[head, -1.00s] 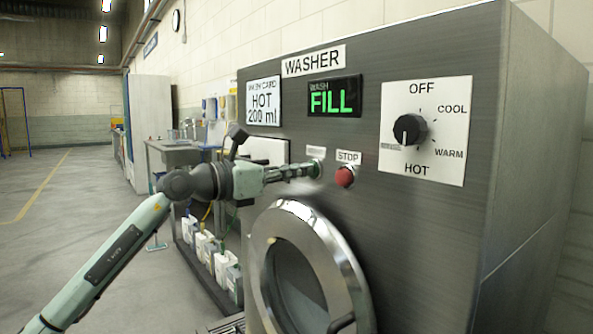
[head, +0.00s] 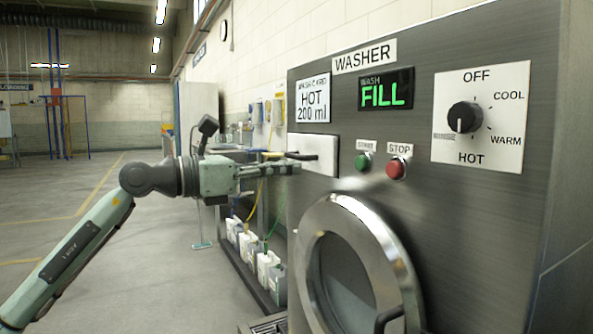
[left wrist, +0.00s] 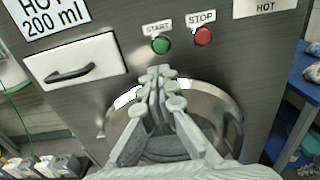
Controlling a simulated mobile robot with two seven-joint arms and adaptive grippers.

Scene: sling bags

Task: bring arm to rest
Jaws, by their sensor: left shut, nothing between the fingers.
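My left gripper (head: 290,162) is shut and empty in the head view, in front of the washer's white drawer front and left of the green START button (head: 364,161). In the left wrist view its closed fingers (left wrist: 158,72) point at the washer front, below the START button (left wrist: 161,45) and the red STOP button (left wrist: 203,36). The washer (head: 462,215) shows FILL in green on its display (head: 386,91). The dial (head: 464,117) has its white mark pointing down toward HOT. My right gripper is not in view.
The round washer door (head: 405,268) sits below the buttons. The white drawer (left wrist: 75,70) with a dark handle looks shut. Open floor (head: 150,270) lies to the left.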

